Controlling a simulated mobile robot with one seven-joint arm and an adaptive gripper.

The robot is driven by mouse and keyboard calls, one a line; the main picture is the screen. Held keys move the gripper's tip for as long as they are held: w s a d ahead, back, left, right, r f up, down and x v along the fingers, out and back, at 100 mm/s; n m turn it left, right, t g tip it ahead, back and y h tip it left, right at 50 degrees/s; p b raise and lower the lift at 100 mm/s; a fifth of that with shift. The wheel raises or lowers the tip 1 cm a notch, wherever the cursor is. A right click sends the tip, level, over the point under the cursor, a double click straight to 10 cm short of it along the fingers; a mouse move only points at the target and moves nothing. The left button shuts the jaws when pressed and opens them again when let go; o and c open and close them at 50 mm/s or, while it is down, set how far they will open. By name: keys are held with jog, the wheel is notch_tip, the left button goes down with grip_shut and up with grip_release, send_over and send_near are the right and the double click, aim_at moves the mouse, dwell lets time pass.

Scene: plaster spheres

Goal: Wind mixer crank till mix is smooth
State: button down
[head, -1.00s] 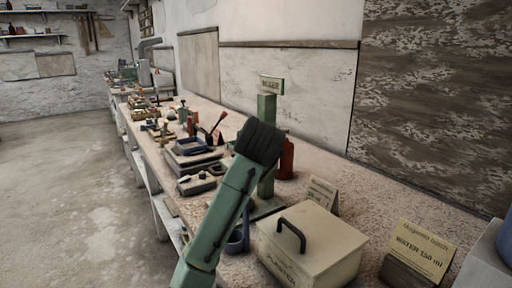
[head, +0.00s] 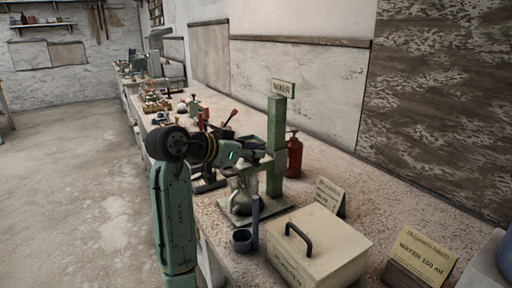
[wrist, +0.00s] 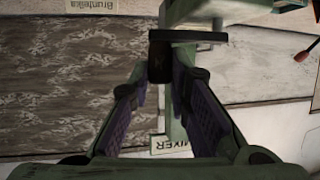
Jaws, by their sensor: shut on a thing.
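The mixer is a green post (head: 276,165) on a flat base on the bench, with a MIXER sign (head: 284,88) on top. A clear vessel (head: 242,190) stands at its foot; the mix inside is too small to judge. In the wrist view, the crank's dark knob (wrist: 160,68) sits between my purple-padded fingers, under a dark crank bar (wrist: 190,36). My gripper (wrist: 160,90) is shut on this knob. In the head view my gripper (head: 264,156) reaches the mixer from the left, and the crank is mostly hidden.
A red-brown bottle (head: 294,157) is behind right. A water card (head: 420,256) is at right. Tools crowd the bench further back; the floor at left is clear.

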jog(key=shift+a+m+g+h, duration=0.15)
jog(key=shift+m+g+h, duration=0.15)
jog(key=shift+m+g, duration=0.1)
jog(key=c, duration=1.8)
grip_release()
jog(key=shift+s, duration=0.1)
jog(key=shift+a, duration=0.1)
jog(key=v, duration=1.2)
